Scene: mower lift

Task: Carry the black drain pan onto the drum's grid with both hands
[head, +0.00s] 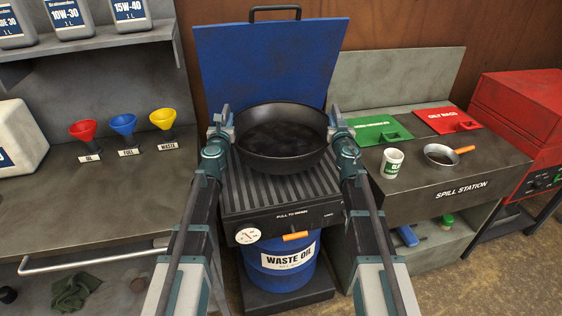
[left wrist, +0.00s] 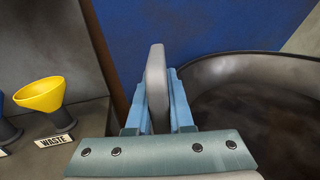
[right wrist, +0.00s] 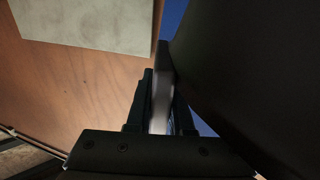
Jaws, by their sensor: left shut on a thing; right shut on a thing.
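The black drain pan (head: 281,140) is over the back part of the drum's ribbed grid (head: 275,194) in the head view, roughly level, with dark contents inside. I cannot tell whether its bottom touches the grid. My left gripper (head: 221,122) is at the pan's left side, shut on a grey handle (left wrist: 156,85) in the left wrist view. My right gripper (head: 337,122) is at the pan's right side, shut on a light handle (right wrist: 161,103) in the dark right wrist view. The blue waste oil drum (head: 285,277) stands below the grid.
The raised blue lid (head: 270,50) stands behind the pan. A bench with red, blue and yellow funnels (head: 163,119) is at left. The spill station (head: 450,190) at right holds a cup (head: 392,162) and a small pan (head: 440,154). The grid's front half is clear.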

